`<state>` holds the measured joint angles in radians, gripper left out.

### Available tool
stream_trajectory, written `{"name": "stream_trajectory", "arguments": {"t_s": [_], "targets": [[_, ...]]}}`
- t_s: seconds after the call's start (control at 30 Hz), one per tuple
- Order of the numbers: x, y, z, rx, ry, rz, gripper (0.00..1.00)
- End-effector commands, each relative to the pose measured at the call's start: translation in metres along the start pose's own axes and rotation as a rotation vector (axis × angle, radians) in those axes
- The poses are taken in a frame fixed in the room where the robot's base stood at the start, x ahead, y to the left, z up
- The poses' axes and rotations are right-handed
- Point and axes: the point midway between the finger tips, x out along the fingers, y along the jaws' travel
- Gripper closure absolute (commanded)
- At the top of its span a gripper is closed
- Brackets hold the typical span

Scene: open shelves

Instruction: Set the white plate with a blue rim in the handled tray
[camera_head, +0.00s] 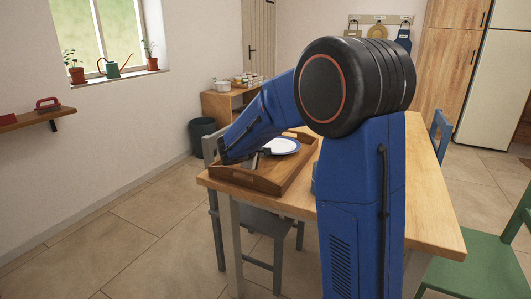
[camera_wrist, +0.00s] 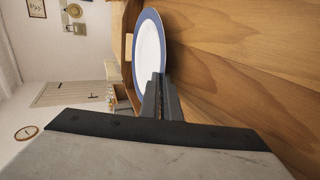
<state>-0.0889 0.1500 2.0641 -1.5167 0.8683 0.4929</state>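The white plate with a blue rim (camera_head: 283,146) is at the far part of the brown handled tray (camera_head: 266,181), over its floor. It also shows in the wrist view (camera_wrist: 149,50), nearly flat to the wooden surface. Part of the tray is hidden by my arm. Whether the plate touches the tray floor cannot be told.
The tray stands on the wooden table (camera_head: 432,205) at its left end. A grey chair (camera_head: 258,222) is at the table's near left side and a green chair (camera_head: 490,262) at the right. My arm hides the middle of the table.

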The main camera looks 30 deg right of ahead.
Motion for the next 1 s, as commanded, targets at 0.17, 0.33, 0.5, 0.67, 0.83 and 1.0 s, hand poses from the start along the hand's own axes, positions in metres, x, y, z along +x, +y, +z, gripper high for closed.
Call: {"name": "stream_trajectory", "arguments": {"t_s": [0.17,0.33,0.5,0.67,0.83,1.0], "targets": [[0.0012,-0.0022,-0.0001,0.001,0.0,0.001,1.0],[0.0023,-0.0046,-0.0002,0.001,0.0,0.001,1.0],[0.0031,-0.0062,-0.0003,0.0,0.0,0.001,0.9],[0.0032,-0.0071,-0.0001,0.0,0.0,0.0,0.75],[0.0034,-0.0084,0.0001,-0.001,0.0,-0.002,0.75],[0.0036,-0.0098,0.0003,-0.002,-0.001,-0.004,0.75]]}}
